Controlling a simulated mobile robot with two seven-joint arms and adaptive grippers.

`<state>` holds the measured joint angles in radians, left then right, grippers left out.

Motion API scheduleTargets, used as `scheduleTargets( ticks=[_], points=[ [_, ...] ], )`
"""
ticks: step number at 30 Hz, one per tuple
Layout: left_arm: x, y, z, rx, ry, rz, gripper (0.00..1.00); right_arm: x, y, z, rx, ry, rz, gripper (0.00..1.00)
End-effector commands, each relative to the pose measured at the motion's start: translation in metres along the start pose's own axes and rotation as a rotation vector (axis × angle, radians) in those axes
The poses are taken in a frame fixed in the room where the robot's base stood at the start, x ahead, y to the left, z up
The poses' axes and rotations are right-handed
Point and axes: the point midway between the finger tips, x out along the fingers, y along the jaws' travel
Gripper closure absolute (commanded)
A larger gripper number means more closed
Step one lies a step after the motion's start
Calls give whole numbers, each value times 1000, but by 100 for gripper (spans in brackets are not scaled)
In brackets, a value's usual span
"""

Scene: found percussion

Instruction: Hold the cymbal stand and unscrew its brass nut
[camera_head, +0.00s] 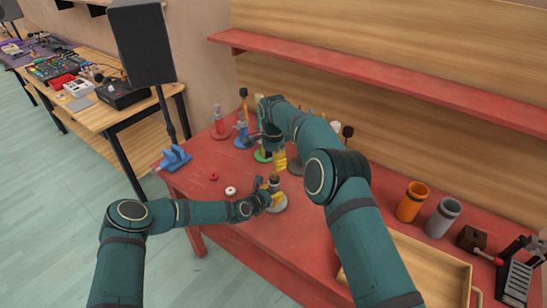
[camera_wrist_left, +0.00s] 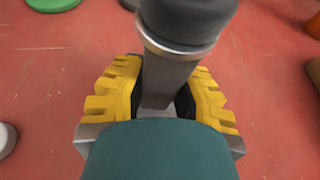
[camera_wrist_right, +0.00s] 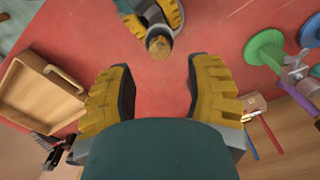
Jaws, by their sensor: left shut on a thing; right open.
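The cymbal stand (camera_head: 279,206) stands upright on the red table, with a pale round base and a dark upper part. My left gripper (camera_head: 269,194) is shut on its post, and the left wrist view shows the yellow fingers on both sides of the grey metal post (camera_wrist_left: 165,85) below a dark collar (camera_wrist_left: 188,20). The brass nut (camera_wrist_right: 159,43) shows from above in the right wrist view, on top of the stand. My right gripper (camera_wrist_right: 160,95) is open and empty, above and apart from the nut; it also shows in the head view (camera_head: 279,161).
A red ring (camera_head: 214,177) and a white ring (camera_head: 230,190) lie left of the stand. Stands with coloured bases, including a blue one (camera_head: 244,141), are behind. An orange cup (camera_head: 411,202), a grey cup (camera_head: 442,217) and a wooden tray (camera_head: 462,283) are to the right.

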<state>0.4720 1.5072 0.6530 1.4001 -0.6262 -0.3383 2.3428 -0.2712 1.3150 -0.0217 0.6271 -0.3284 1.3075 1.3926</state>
Motion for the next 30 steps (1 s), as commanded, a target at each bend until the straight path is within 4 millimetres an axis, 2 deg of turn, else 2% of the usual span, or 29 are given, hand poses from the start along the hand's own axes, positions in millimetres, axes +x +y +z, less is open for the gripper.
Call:
scheduleTargets(
  ticks=[6,12,18,26,30],
  points=[
    [0,0,1,0,-1,0,100,35,1,0,-3,-1,4,48],
    [0,0,1,0,-1,0,100,58,0,0,-3,-1,2,48],
    [0,0,1,0,-1,0,100,67,0,0,-4,0,1,48],
    [0,0,1,0,-1,0,100,68,0,0,-4,0,1,49],
    [0,0,1,0,-1,0,100,68,0,0,-4,0,1,98]
  ],
)
